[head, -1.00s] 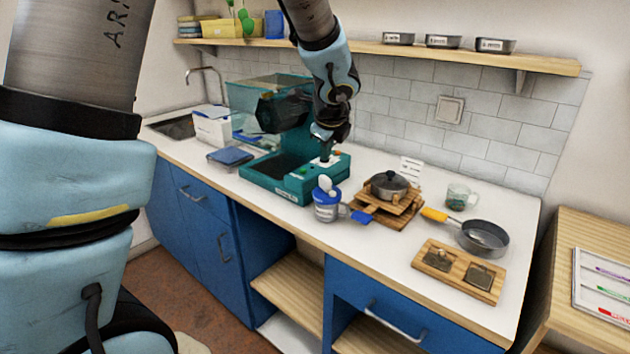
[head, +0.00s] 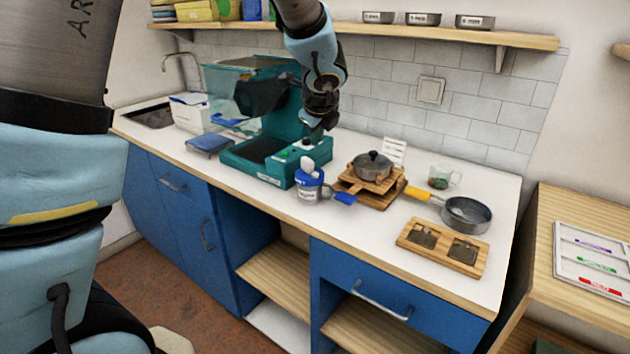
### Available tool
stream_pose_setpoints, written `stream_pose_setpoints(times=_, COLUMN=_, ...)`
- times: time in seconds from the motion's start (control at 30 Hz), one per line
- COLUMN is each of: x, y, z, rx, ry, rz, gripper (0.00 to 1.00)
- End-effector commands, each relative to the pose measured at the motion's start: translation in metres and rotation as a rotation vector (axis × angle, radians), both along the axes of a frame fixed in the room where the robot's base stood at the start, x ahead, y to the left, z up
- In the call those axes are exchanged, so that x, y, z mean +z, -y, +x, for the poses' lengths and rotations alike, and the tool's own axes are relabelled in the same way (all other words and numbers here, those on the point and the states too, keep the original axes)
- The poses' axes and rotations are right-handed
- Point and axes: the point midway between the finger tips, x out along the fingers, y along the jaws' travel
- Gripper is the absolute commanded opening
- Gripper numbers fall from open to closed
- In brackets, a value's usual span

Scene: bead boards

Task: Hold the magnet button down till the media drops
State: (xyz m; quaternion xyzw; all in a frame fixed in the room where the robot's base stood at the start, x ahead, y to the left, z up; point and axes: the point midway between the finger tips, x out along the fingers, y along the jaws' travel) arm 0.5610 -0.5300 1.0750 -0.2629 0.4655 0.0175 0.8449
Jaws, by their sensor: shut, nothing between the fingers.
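A teal machine (head: 258,158) with a clear hood stands on the white counter, in front of the tiled wall. Its low base has a pale control panel (head: 306,144) at the right end, with a small green button (head: 283,155) at the panel's left edge. My gripper (head: 312,136) points down at this panel with its fingers shut and empty. The fingertips are at or just above the panel; I cannot tell whether they touch a button. The gripper hides part of the panel. Any media in the machine is not clear at this size.
A lidded pot (head: 372,166) on wooden boards, a glass mug (head: 439,178), a pan (head: 466,213) and a wooden tray (head: 415,253) stand to the right. A shelf (head: 400,35) runs above.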

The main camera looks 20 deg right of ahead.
Motion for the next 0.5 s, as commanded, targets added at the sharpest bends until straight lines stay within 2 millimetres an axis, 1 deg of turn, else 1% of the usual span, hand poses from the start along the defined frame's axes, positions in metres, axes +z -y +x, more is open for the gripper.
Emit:
stream_pose_setpoints(times=0.03, x=-0.015, y=0.000, z=0.000, rx=-0.001, ry=0.000, rz=0.001, gripper=0.00)
stream_pose_setpoints(times=0.23, x=-0.043, y=0.000, z=0.000, rx=0.000, ry=0.000, rz=0.000, gripper=0.00)
stream_pose_setpoints(times=0.33, x=-0.054, y=0.000, z=0.000, rx=0.000, ry=0.000, rz=0.000, gripper=0.00)
stream_pose_setpoints(times=0.5, x=-0.060, y=0.000, z=0.000, rx=0.000, ry=0.000, rz=0.000, gripper=0.00)
